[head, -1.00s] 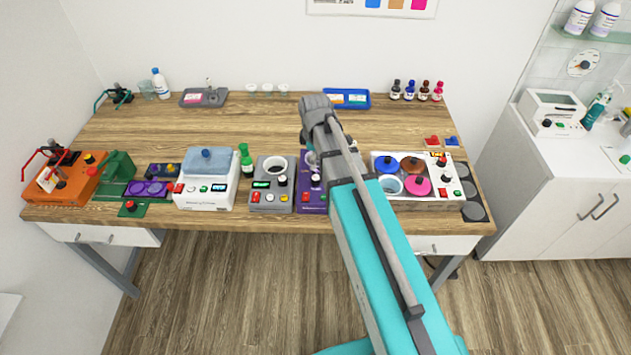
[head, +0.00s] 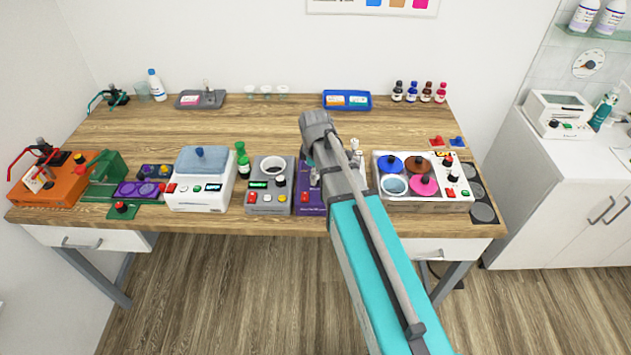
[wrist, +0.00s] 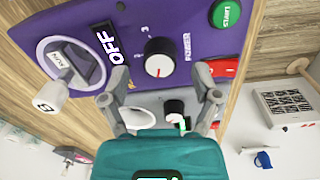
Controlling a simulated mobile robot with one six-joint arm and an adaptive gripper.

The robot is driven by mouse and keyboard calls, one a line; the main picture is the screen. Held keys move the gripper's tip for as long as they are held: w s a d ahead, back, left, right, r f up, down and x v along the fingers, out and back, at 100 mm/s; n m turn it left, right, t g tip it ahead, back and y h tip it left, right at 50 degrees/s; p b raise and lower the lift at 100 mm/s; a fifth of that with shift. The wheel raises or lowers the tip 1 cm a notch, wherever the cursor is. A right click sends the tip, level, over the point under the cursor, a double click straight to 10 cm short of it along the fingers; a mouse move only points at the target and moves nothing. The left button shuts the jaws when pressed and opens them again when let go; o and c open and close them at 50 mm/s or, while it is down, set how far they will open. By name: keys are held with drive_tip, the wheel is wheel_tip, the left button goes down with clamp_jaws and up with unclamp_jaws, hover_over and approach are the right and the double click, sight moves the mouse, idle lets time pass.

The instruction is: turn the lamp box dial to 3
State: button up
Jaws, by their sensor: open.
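A purple box (head: 311,204) stands at the table's front edge, partly hidden by my arm in the head view. I take it for the lamp box, though no such name is readable.
The purple box also carries an "OFF" display (wrist: 109,42), a light-handled switch (wrist: 62,75), a green button (wrist: 225,13) and a red button (wrist: 222,68). A grey box (head: 270,187) stands just left and a white box with colored lids (head: 422,182) right. Bare wood lies behind.

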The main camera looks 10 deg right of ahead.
drive_tip(key=shift+f+b, duration=0.55)
drive_tip(key=shift+f, duration=0.25)
clamp_jaws()
